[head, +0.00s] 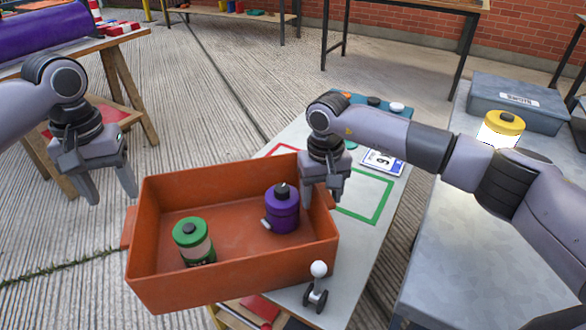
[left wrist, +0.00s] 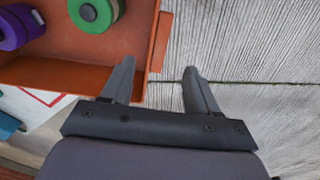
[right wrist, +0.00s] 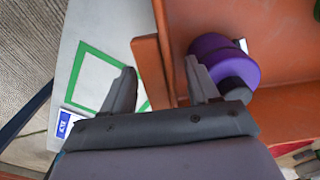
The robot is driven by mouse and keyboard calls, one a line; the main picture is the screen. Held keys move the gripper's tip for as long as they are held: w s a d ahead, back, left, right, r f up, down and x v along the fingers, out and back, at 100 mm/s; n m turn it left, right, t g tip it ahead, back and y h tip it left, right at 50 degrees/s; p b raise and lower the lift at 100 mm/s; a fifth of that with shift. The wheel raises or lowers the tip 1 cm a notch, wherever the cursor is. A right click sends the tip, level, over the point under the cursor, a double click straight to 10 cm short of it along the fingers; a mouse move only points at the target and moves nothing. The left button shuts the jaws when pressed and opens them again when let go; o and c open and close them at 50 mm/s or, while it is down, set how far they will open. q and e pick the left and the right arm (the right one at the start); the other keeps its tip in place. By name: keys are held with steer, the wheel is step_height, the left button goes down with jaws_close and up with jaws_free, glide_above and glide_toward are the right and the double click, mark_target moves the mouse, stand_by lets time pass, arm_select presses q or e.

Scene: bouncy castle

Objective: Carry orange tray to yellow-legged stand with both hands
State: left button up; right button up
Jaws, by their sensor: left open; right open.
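The orange tray (head: 240,272) rests on a pale worktable and overhangs its left side. It holds a green-topped canister (head: 194,240) and a purple canister (head: 282,210). My left gripper (head: 115,190) is open and empty, left of the tray and apart from its left handle (head: 129,227). That handle also shows in the left wrist view (left wrist: 160,42). My right gripper (head: 322,195) is open at the tray's right side. In the right wrist view, its fingers lie either side of the right handle (right wrist: 150,70); contact cannot be told. I cannot clearly identify the yellow-legged stand.
The worktable (head: 345,240) has red and green outlines and a small white-knobbed item (head: 317,285) near the tray. A metal bench (head: 470,255) at right holds a grey case (head: 518,100) and yellow lantern (head: 498,128). A wooden table (head: 115,45) stands at left. Paving between is open.

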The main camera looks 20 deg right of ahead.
steer(key=shift+r, duration=0.15)
arm_select(q)
step_height(320, 180, up, 2)
steer(key=shift+r, duration=0.15)
arm_select(e)
step_height(320, 180, up, 12)
arm_select(q)
steer(key=shift+r, duration=0.1)
stand_by(0.4)
step_height(320, 180, up, 9)
steer(key=p, duration=1.2)
arm_select(e)
step_height(320, 180, up, 12)
